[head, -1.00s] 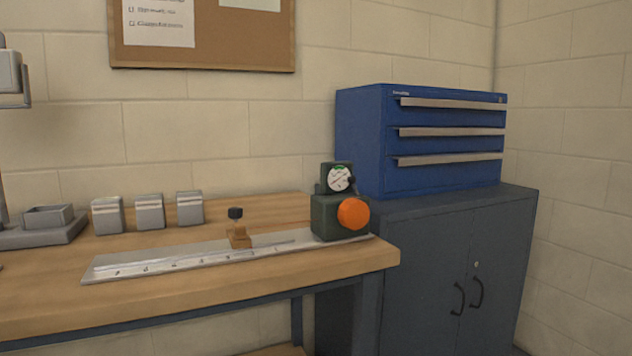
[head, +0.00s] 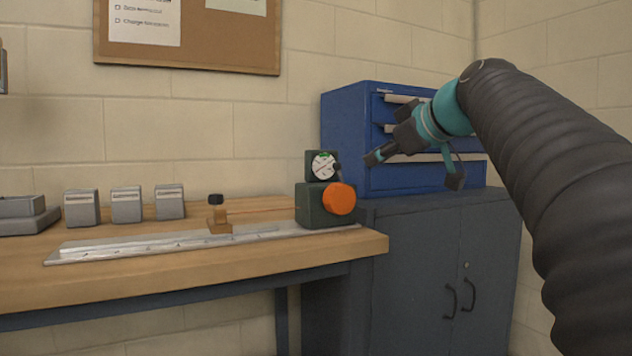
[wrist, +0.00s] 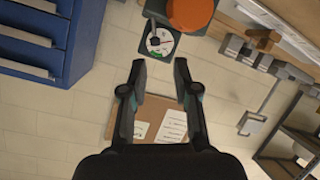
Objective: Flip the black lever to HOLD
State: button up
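A dark green machine (head: 314,208) with a big orange knob (head: 339,198) stands at the right end of a metal rail on the bench. On its top is a white dial (head: 323,165) with a green mark. A small black lever (head: 338,168) shows at the dial's right edge; its setting and any HOLD label are too small to read. In the wrist view the lever (wrist: 154,42) lies across the dial, just beyond the fingertips. My gripper (head: 374,157) is right of the machine, apart from it. Its fingers (wrist: 159,68) are spread with nothing between them.
A metal rail (head: 110,247) carries a brown block with a black top (head: 217,203). Several grey blocks (head: 126,204) stand behind it. A blue drawer unit (head: 345,135) stands behind my gripper on a dark cabinet (head: 410,260). A cork board (head: 232,40) hangs on the wall.

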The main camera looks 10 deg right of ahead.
aim_at(340, 174)
jog(key=shift+n, duration=0.3)
jog(key=x, duration=0.4)
jog(key=r+x, duration=0.1)
jog(key=x, duration=0.8)
jog(key=shift+w+r+p, duration=0.1)
jog(key=shift+w+p, duration=0.25)
jog(key=shift+w, duration=0.3)
grip_shut()
